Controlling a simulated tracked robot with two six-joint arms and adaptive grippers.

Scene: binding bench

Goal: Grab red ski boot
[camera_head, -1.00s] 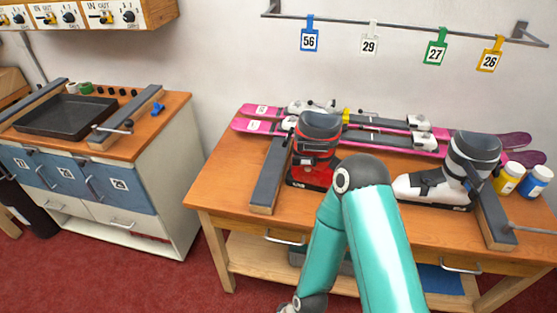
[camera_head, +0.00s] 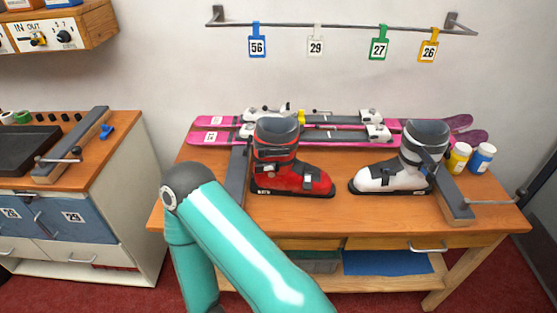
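The red ski boot (camera_head: 280,172) stands upright on the wooden bench, with a dark grey cuff and a black sole, its toe pointing right. It stands just right of a dark padded bar on the bench. A teal arm of mine crosses the lower middle of the view, its elbow in front of the bench's left part, left of and below the boot. Neither of my grippers shows in the view. Nothing is seen holding the boot.
A white ski boot (camera_head: 391,178) stands to the right, toe towards the red one. Pink skis (camera_head: 215,137) lie behind both. Bench between the boots is clear.

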